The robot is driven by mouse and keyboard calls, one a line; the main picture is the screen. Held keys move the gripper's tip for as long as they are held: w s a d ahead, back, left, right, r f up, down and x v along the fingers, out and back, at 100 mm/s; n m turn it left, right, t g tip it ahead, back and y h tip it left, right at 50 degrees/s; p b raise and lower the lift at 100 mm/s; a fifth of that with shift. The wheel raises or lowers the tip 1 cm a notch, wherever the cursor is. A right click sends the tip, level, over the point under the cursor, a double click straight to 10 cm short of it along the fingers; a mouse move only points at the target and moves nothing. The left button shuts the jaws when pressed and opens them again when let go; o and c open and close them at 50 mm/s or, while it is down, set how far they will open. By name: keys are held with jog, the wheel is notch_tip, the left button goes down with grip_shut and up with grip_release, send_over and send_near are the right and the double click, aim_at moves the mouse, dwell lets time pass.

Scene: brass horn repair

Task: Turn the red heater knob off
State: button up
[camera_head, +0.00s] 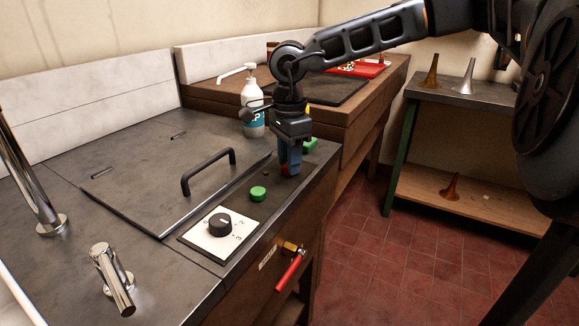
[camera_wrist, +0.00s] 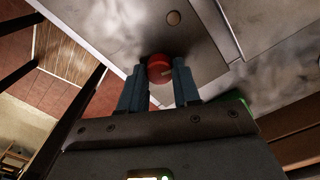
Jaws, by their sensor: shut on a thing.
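The red heater knob (camera_wrist: 159,68) sits on the grey metal worktop and shows between the fingers in the wrist view. My gripper (camera_wrist: 159,82) points down over it, with one blue finger on each side, shut on the knob. In the head view my gripper (camera_head: 289,170) is at the worktop's right end, and only a little red of the knob (camera_head: 285,169) shows by the fingertips. The knob's exact turn angle is hard to tell.
A green button (camera_head: 258,194) and a black dial on a white plate (camera_head: 220,225) lie nearer. A pump bottle (camera_head: 252,108) stands close behind my gripper. A lid with a black handle (camera_head: 208,172) is to the left. A red-handled valve (camera_head: 290,268) juts from the front.

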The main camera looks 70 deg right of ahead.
jog(key=shift+n+b, duration=0.6)
jog(key=shift+n, duration=1.2)
jog(key=o, duration=1.1)
jog(key=shift+c, duration=0.2)
jog(key=shift+r, duration=0.1)
notch_tip(320, 180, up, 8)
jog(key=shift+f, duration=0.15)
